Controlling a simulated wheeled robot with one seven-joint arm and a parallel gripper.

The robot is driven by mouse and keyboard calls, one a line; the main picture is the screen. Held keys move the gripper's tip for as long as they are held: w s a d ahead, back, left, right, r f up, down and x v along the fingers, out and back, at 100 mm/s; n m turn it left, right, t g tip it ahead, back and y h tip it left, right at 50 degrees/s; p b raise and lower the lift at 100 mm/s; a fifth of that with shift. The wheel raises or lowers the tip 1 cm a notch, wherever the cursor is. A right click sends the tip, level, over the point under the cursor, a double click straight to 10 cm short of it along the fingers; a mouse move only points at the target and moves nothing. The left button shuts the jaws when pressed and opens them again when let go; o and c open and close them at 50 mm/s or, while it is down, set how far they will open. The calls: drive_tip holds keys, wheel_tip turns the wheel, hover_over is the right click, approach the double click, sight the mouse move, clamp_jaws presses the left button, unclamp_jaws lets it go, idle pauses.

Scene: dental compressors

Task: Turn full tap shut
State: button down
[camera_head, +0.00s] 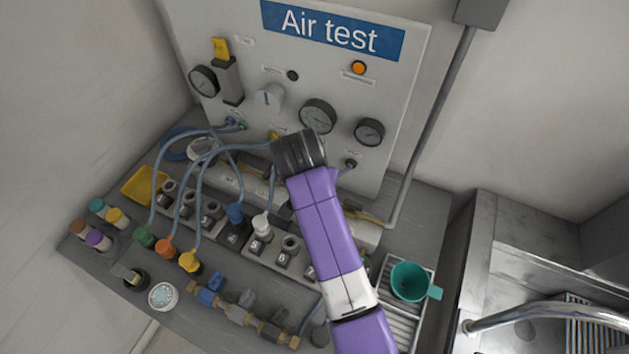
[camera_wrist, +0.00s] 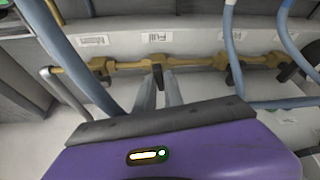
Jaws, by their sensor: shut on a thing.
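The brass pipe (camera_wrist: 195,64) runs across the wrist view with several small dark-handled taps along it. The full tap's dark handle (camera_wrist: 157,75) is on the brass body below the "Full" label (camera_wrist: 156,37). It points out from the pipe, toward my gripper. My gripper (camera_wrist: 159,88) has its two grey fingers closed on either side of this handle, seen from behind. In the head view my purple arm reaches to the lower part of the Air test panel (camera_head: 330,75). Its black wrist hides the fingers and the full tap there.
Blue hoses pass close to my gripper on both sides, one (camera_wrist: 70,55) at near left. Another tap handle (camera_wrist: 235,73) is to the right. Numbered sockets (camera_head: 283,257), brass fittings (camera_head: 240,312) and a teal cup (camera_head: 409,281) stand on the bench.

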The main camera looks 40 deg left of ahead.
drive_tip(key=shift+a+m+h, duration=0.15)
drive_tip(key=shift+m+h, duration=0.25)
drive_tip(key=shift+m, duration=0.8)
drive_tip(key=shift+r, duration=0.1)
drive_tip(key=c, duration=1.4)
unclamp_jaws()
drive_tip(key=shift+c, duration=0.2)
drive_tip(key=v, duration=0.7)
drive_tip(key=shift+s+r+b, duration=0.3)
drive_tip(key=shift+b, duration=0.1)
